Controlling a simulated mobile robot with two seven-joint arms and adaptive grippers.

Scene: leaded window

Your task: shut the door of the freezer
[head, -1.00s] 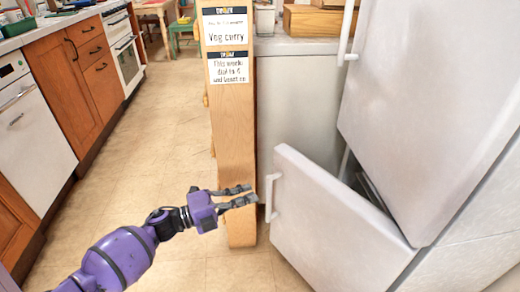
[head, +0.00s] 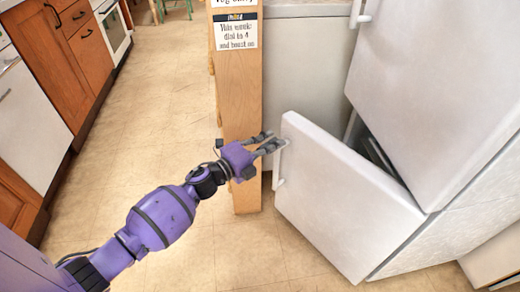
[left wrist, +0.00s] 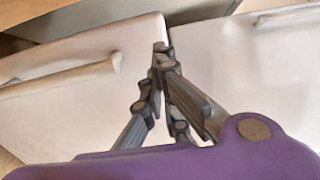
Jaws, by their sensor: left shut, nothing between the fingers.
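The freezer's lower white door (head: 345,205) stands ajar in the head view, with a dark gap (head: 378,155) behind its upper right edge. Its white handle (head: 279,172) is on the door's left edge. My purple left gripper (head: 279,142) is shut and empty, its dark fingers at the upper left corner of the door, by the top of the handle. Whether they touch it I cannot tell. In the left wrist view the closed fingertips (left wrist: 162,50) lie over white panels, with a pale handle (left wrist: 60,78) at left. My right gripper is not in view.
The upper white fridge door (head: 435,90) stands above the freezer door. Wooden drawers (head: 60,60) line the left side. Tiled floor (head: 150,100) between is clear.

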